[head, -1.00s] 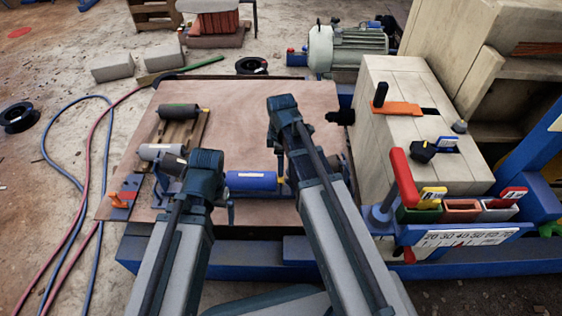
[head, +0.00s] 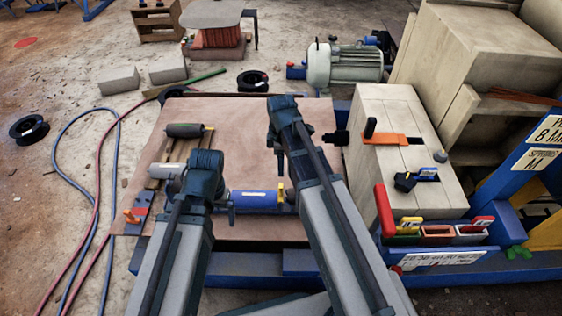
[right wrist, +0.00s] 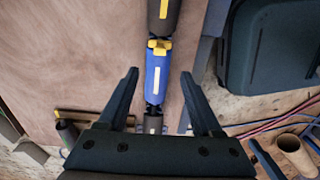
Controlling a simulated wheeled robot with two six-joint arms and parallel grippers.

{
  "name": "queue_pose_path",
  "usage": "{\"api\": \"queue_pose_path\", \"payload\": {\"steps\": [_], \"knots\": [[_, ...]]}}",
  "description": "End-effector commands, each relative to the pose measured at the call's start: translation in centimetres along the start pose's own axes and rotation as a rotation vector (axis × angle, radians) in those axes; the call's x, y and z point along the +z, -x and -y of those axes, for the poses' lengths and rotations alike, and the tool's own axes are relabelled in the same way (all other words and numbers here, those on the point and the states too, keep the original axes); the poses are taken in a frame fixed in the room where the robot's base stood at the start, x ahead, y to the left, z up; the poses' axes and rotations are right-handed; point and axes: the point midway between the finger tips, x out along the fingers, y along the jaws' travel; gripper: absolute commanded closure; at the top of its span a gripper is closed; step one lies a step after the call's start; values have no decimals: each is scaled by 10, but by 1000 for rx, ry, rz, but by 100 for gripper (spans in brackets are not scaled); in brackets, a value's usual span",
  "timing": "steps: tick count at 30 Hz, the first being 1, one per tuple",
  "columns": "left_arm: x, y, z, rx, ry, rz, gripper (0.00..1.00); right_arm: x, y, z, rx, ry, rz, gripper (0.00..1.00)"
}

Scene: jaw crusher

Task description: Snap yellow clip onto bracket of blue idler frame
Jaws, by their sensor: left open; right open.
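A blue roller (head: 252,201) lies on the brown board in the head view, partly behind my arms. A small yellow clip (head: 281,193) stands at its right end. In the right wrist view the blue roller (right wrist: 156,82) runs between my right gripper's fingers, with the yellow clip (right wrist: 158,46) at its far end by a dark roller. My right gripper (right wrist: 160,75) is open and empty, its fingers on both sides of the roller. My left gripper (head: 206,196) is over the board's near left part, mostly hidden by its own arm; it looks empty.
The brown board (head: 240,125) has free room at the back. A dark roller (head: 186,130) and a grey roller (head: 164,171) lie at left. A wooden block (head: 400,150), a red lever (head: 384,210) and small coloured bins (head: 437,236) stand at right. Hoses lie on the floor at left.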

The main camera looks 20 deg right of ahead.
Motion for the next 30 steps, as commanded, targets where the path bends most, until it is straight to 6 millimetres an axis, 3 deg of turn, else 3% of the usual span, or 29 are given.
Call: {"api": "queue_pose_path", "payload": {"steps": [10, 21, 30], "knots": [[0, -1, 0, 0, 0, 0, 0, 0, -1, 0, 0, 0, 0, 34], [-2, -36, -2, -5, -2, 0, 0, -1, -36, 0, 0, 123, 0, 100], [-2, -39, -2, -6, -2, 0, 0, -1, -39, 0, 0, 143, 0, 100]]}}
